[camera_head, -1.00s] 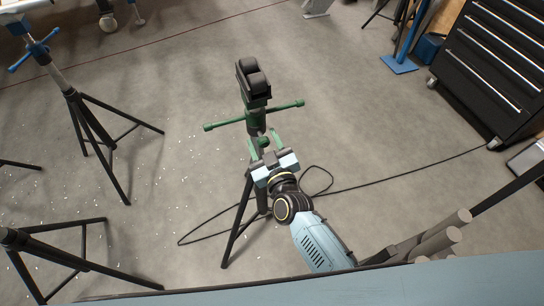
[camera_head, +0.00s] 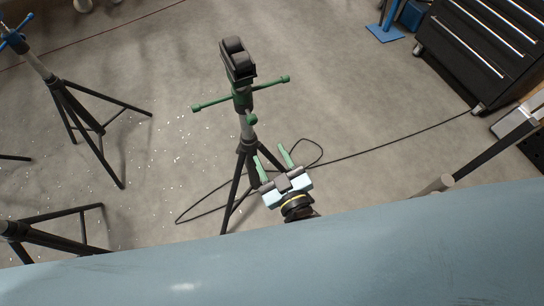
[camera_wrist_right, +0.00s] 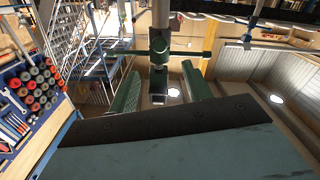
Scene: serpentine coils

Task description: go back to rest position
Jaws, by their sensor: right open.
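My right gripper (camera_head: 271,157) is open and empty, with its two green fingers spread apart. It is in front of a black tripod stand (camera_head: 246,140) with a green cross handle (camera_head: 240,96) and black rollers (camera_head: 237,60) on top. In the right wrist view the open fingers (camera_wrist_right: 161,84) point toward the stand's green collar (camera_wrist_right: 160,45), which shows beyond and between them. They do not appear to hold it. My right forearm is hidden behind a blue-grey surface across the bottom of the head view. My left gripper is not in view.
Another tripod stand (camera_head: 80,105) is at the left, with part of another (camera_head: 50,225) below it. A black drawer cabinet (camera_head: 480,50) stands at the upper right. A black cable (camera_head: 390,152) lies on the floor.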

